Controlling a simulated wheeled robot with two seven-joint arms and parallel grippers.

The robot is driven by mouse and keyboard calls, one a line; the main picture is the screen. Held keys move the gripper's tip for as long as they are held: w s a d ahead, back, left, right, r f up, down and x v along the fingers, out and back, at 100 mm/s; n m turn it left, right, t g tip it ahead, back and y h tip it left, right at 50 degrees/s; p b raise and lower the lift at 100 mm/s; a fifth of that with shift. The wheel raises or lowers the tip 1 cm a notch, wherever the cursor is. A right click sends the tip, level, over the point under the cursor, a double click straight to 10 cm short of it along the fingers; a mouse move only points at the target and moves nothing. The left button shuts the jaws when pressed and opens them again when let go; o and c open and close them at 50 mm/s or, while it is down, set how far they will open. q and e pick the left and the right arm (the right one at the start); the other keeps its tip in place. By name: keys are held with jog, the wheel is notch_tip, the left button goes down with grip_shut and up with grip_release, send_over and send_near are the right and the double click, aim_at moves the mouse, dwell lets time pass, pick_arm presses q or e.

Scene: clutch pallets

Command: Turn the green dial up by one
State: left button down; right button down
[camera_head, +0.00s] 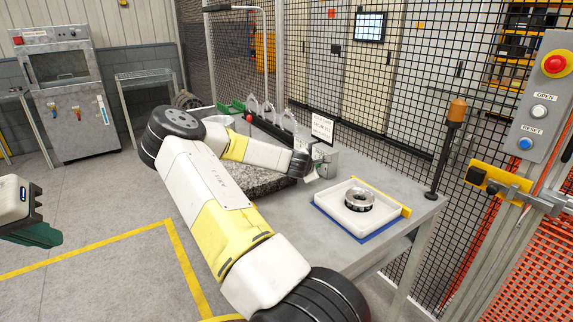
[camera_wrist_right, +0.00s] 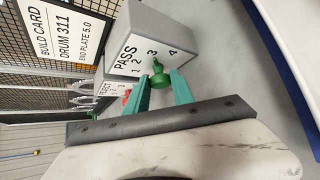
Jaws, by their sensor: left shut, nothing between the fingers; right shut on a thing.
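The green dial (camera_wrist_right: 160,80) sits on a grey box (camera_wrist_right: 165,30) marked PASS with the numbers 1, 2, 3 and 4. Its pointer points up and slightly left, roughly toward the 3. The teal fingers of my right gripper (camera_wrist_right: 160,88) are shut on the dial, one on each side. In the head view the grey box (camera_head: 329,164) shows at the end of my right arm, while the dial and the right fingertips are hidden there. My left gripper (camera_head: 40,236) is at the left edge, shut and empty, above the floor and away from the table.
A second box marked REJECT (camera_wrist_right: 110,89) with a red dial (camera_wrist_right: 126,94) stands beside the PASS box. A build card sign (camera_head: 322,127) stands behind. A mesh fence is behind.

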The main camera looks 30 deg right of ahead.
jog(key=c, duration=1.1)
grip_release()
jog(key=shift+w, duration=0.1)
jog(key=shift+a, duration=0.1)
jog(key=v, duration=0.7)
jog(key=shift+s+a+r, duration=0.15)
jog(key=shift+s+a, duration=0.05)
jog(key=shift+s, duration=0.1)
